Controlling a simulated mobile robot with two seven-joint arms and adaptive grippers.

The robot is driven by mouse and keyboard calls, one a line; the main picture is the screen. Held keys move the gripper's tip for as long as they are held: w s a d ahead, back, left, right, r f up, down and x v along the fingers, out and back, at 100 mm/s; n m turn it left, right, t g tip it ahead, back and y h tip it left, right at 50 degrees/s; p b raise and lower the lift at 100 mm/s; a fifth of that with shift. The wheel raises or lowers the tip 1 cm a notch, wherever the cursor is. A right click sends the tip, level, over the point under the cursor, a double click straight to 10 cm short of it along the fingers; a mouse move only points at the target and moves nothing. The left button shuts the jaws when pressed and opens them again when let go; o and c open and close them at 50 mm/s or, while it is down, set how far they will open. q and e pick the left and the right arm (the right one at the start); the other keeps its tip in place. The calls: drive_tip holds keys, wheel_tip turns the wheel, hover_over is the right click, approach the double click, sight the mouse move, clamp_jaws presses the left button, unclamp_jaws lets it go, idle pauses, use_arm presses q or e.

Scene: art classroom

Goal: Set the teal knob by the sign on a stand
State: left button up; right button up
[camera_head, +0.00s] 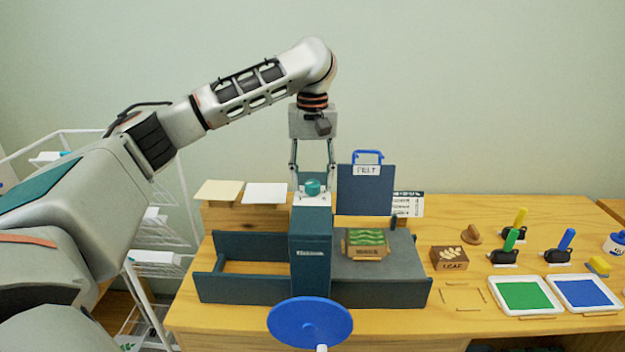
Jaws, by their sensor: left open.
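The teal knob (313,187) sits on a white plate on top of the dark blue press column (310,250). My left gripper (312,172) points down over it, open, with a finger on either side of the knob; I cannot tell whether they touch it. The sign on a stand (408,204) is a small white card with dark text behind the press, right of the knob. My right gripper is not in view.
A blue disc wheel (310,321) stands at the press front. A wooden block with green waves (366,242) lies on the grey bed. A "LEAF" block (449,258), a green tray (526,296) and a blue tray (585,292) lie right. Two paper stacks (240,192) stand left.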

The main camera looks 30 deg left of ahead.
use_arm(q)
drive_tip(key=shift+f, duration=0.25)
drive_tip(key=c, duration=1.1)
drive_tip(key=shift+m, duration=0.3)
